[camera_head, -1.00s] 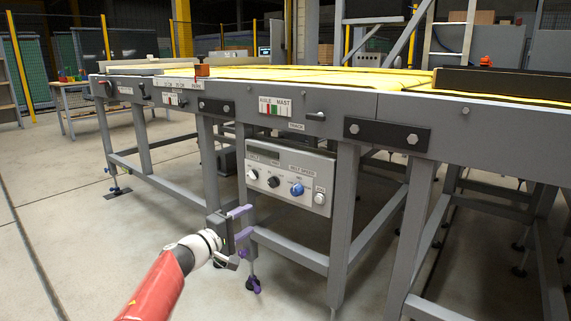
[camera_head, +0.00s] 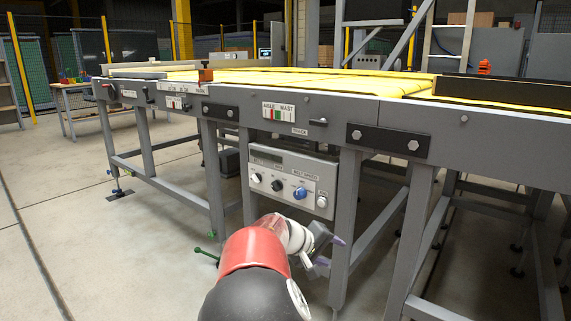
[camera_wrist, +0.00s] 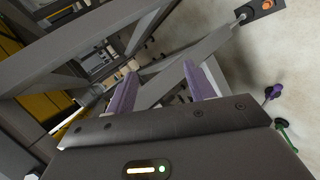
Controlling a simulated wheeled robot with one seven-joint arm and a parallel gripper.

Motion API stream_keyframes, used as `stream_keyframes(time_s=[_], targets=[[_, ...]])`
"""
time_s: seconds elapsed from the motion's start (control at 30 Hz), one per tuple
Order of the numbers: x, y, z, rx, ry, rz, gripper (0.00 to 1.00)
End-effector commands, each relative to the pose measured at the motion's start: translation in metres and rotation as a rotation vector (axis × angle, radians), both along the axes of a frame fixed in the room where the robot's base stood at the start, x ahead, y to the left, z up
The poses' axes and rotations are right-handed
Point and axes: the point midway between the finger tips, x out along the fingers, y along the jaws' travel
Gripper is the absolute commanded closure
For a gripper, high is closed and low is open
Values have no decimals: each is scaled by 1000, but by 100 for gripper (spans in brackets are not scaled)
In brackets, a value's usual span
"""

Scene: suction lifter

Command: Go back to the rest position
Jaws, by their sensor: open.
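My gripper (camera_head: 331,252) is at the lower middle of the head view, below the control box (camera_head: 293,182) and in front of the conveyor frame's legs. Its two purple fingers stand apart with nothing between them. In the wrist view my gripper (camera_wrist: 163,88) shows both purple fingers spread, with grey frame beams beyond them. My red and black arm covers the bottom middle of the head view and hides part of the frame's lower rails.
The grey conveyor frame (camera_head: 345,108) with yellow belts runs across the view. The control box has several knobs, one of them blue (camera_head: 300,193). A green-handled item (camera_head: 207,256) is near the floor left of my arm. Concrete floor (camera_head: 90,235) at left is clear.

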Motion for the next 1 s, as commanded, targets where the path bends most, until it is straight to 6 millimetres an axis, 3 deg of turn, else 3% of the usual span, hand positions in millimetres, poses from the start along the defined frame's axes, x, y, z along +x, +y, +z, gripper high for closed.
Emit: stream_keyframes(time_s=[0.03,0.1,0.3,0.6,0.8,1.0], targets=[[-16,-23,4,97,25,-49,46],[-40,-42,3,219,57,-97,46],[-113,-69,22,534,96,-176,46],[-232,-67,80,851,32,-176,46],[-306,-54,103,927,-53,-150,46],[-344,-44,104,930,-110,-140,46]])
